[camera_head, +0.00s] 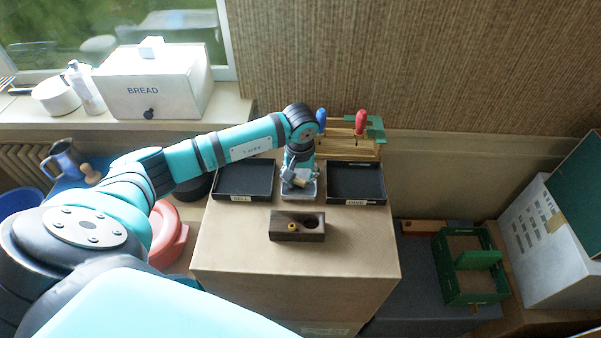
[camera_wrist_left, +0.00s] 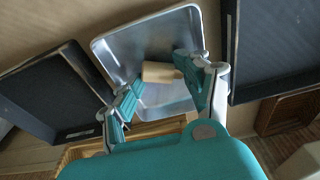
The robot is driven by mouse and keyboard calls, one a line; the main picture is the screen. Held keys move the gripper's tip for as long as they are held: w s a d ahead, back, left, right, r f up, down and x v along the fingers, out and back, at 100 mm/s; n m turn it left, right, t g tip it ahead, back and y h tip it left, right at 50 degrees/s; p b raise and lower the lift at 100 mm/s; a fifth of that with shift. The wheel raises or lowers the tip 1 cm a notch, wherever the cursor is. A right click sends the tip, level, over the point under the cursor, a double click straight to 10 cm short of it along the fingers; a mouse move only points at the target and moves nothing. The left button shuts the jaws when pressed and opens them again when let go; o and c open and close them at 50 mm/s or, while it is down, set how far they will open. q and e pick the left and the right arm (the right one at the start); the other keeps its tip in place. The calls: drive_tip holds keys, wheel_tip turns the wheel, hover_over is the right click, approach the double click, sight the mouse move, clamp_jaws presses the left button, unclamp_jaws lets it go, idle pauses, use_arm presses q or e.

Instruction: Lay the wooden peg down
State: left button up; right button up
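The wooden peg (camera_wrist_left: 160,72) is a short pale cylinder in the left wrist view. It lies on its side over the shiny metal tray (camera_wrist_left: 112,48), which also shows in the camera_head view (camera_head: 286,194). My left gripper (camera_wrist_left: 160,84) points down at the tray with its teal fingers spread apart. The peg is between them, its right end close to the right finger; I cannot tell whether they touch. In the camera_head view the left gripper (camera_head: 299,180) hides most of the tray, and the peg is not clear there. My right gripper is not in view.
Dark trays stand left (camera_head: 245,194) and right (camera_head: 357,196) of the metal tray. A dark wooden block (camera_head: 283,236) with a hole sits in front on the cardboard box (camera_head: 230,245). A wooden rack (camera_head: 345,145) with red and blue handles stands behind.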

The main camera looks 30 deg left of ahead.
sight(300, 183)
use_arm(q)
wheel_tip(300, 183, up, 12)
drive_tip(key=s+b, duration=0.1)
drive_tip(key=b, duration=0.2)
drive_tip(key=shift+d, duration=0.25)
drive_tip(key=shift+s, duration=0.1)
